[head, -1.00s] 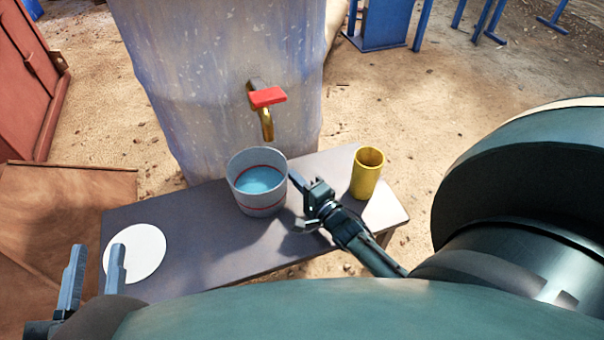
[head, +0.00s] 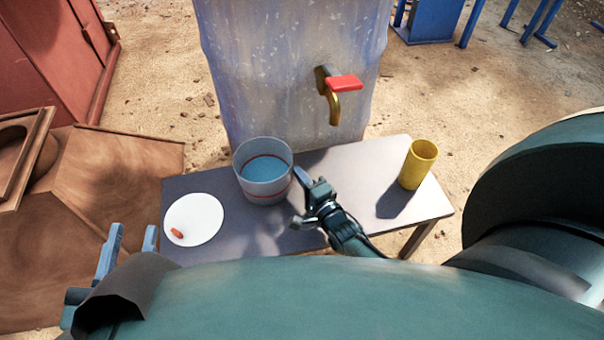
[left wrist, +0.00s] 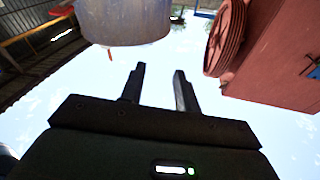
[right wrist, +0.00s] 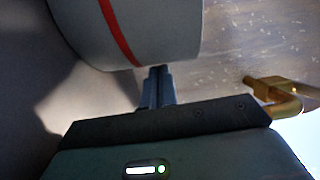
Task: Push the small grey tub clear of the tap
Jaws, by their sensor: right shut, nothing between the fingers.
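The small grey tub (head: 264,190) has a red band and holds blue water. It stands upright on the bench (head: 330,165), left of the tap (head: 335,100); the tap's spout is over bare bench. In the right wrist view the tub (right wrist: 165,30) fills the top, with the tap (right wrist: 275,90) to the right. My right gripper (head: 300,177) is shut and empty, its fingertips at the tub's right wall, seemingly touching it. My left gripper (head: 131,240) is open and empty, left of the bench's near left corner; its spread fingers show in the left wrist view (left wrist: 158,85).
A yellow cup (head: 416,168) stands at the bench's right end. A white plate (head: 200,212) with a small orange-red item (head: 177,233) lies left of the tub, with a narrow gap between. A large pale water tank (head: 285,70) stands behind the bench.

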